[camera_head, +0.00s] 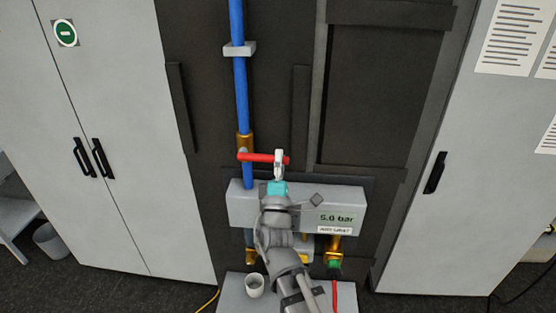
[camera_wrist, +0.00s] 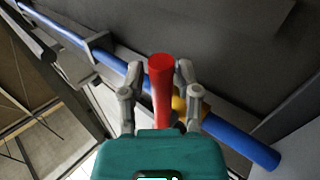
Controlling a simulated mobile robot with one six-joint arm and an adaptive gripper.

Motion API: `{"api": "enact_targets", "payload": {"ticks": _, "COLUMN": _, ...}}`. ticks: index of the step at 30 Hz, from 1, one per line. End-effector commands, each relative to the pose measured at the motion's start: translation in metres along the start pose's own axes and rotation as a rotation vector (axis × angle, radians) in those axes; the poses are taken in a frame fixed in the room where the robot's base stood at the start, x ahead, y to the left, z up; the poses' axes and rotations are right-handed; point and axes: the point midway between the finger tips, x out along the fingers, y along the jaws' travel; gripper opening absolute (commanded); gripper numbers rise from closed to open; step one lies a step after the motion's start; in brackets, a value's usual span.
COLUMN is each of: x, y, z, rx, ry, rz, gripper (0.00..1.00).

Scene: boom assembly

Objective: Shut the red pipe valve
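The red valve handle (camera_head: 262,157) sits crosswise on the vertical blue pipe (camera_head: 239,90), at a brass valve body (camera_head: 245,142). It sticks out to the right, roughly level. My gripper (camera_head: 279,157) is at the handle's right end. In the wrist view the red handle (camera_wrist: 162,85) runs between the two grey fingers of my gripper (camera_wrist: 160,70). The fingers stand apart on either side, with a visible gap at the left finger; contact on the right is unclear. The blue pipe (camera_wrist: 235,142) passes behind the handle.
A white cup (camera_head: 255,285) stands on a grey surface below. Grey cabinets (camera_head: 110,210) flank both sides. A pipe clamp (camera_head: 239,49) is higher up.

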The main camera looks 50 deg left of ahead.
Motion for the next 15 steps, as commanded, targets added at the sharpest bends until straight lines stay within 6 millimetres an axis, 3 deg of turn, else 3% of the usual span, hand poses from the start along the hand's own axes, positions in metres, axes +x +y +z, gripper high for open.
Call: {"api": "enact_targets", "payload": {"ticks": 15, "x": -0.0003, "y": -0.0001, "z": -0.0008, "rx": 0.002, "ry": 0.001, "rz": -0.001, "gripper": 0.62}}
